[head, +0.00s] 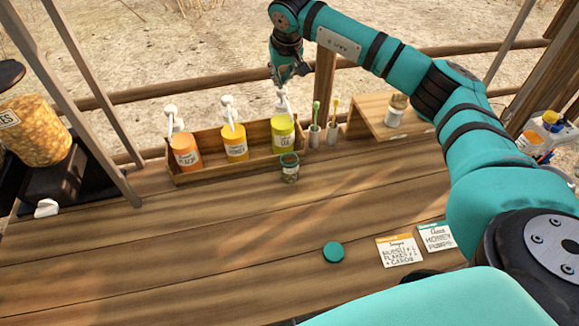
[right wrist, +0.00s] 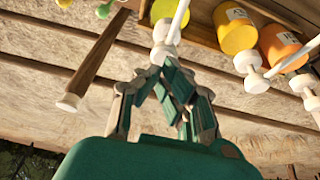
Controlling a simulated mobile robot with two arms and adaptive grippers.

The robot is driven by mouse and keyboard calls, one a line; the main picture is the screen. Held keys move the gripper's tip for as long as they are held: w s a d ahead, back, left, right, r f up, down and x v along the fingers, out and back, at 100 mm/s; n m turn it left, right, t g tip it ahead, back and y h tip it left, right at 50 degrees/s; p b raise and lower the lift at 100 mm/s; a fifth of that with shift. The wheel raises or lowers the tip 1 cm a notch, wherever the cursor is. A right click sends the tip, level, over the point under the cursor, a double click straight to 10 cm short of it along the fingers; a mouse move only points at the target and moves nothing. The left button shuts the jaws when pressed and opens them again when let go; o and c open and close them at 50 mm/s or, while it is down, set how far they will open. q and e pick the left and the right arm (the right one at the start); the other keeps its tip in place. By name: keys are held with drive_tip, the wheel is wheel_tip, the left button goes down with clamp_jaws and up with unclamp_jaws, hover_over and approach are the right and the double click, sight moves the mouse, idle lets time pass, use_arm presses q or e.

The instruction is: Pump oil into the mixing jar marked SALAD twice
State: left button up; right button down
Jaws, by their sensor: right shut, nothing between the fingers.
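Three pump bottles stand in a wooden rack (head: 222,171): an orange one (head: 185,150), an amber one (head: 235,142) and a yellow-green one (head: 283,136) whose label seems to read OIL. A small open glass jar (head: 289,167) stands in front of the yellow-green bottle; I cannot read its marking. My right gripper (head: 281,84) is shut and empty, just above the white pump head of the yellow-green bottle. In the right wrist view its closed fingertips (right wrist: 163,66) are at that white pump head (right wrist: 163,50); I cannot tell whether they touch. My left gripper is out of view.
A teal lid (head: 333,252) and two cards (head: 400,251) (head: 436,236) lie on the wooden counter (head: 220,240). Cups with a green and a yellow utensil (head: 315,125) stand right of the rack, near a wooden board (head: 368,112) with a small jar (head: 395,115). The counter's left front is clear.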

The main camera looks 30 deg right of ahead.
drive_tip(key=shift+f, duration=0.1)
idle(0.5)
drive_tip(key=shift+a+f+b, duration=0.1)
drive_tip(key=shift+f+b, duration=0.9)
drive_tip(key=shift+f, duration=0.5)
drive_tip(key=shift+r+p, duration=1.1)
drive_tip(key=shift+r, duration=0.55)
